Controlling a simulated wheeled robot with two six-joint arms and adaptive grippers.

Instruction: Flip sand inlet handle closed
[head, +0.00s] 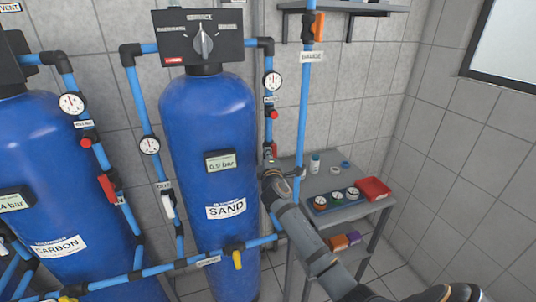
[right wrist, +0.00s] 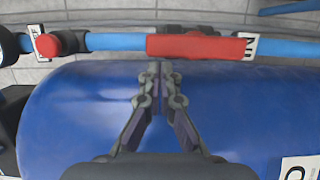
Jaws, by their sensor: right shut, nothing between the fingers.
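The blue sand tank (head: 208,150) stands upright in the middle of the head view, with a "SAND" label. The red inlet handle (head: 274,150) is on the blue pipe at its right side, partly hidden by my right gripper. In the right wrist view the red handle (right wrist: 198,46) lies along the pipe beside a label reading "IN". My right gripper (right wrist: 160,68) is shut and empty, its tips right at the handle's near edge; I cannot tell whether they touch. In the head view the right gripper (head: 267,160) is beside the tank. My left gripper is not in view.
A round gauge (head: 273,81) and a red knob (head: 274,115) sit above the handle. A vertical blue pipe (head: 304,110) runs close right of my gripper. The carbon tank (head: 50,150) is left.

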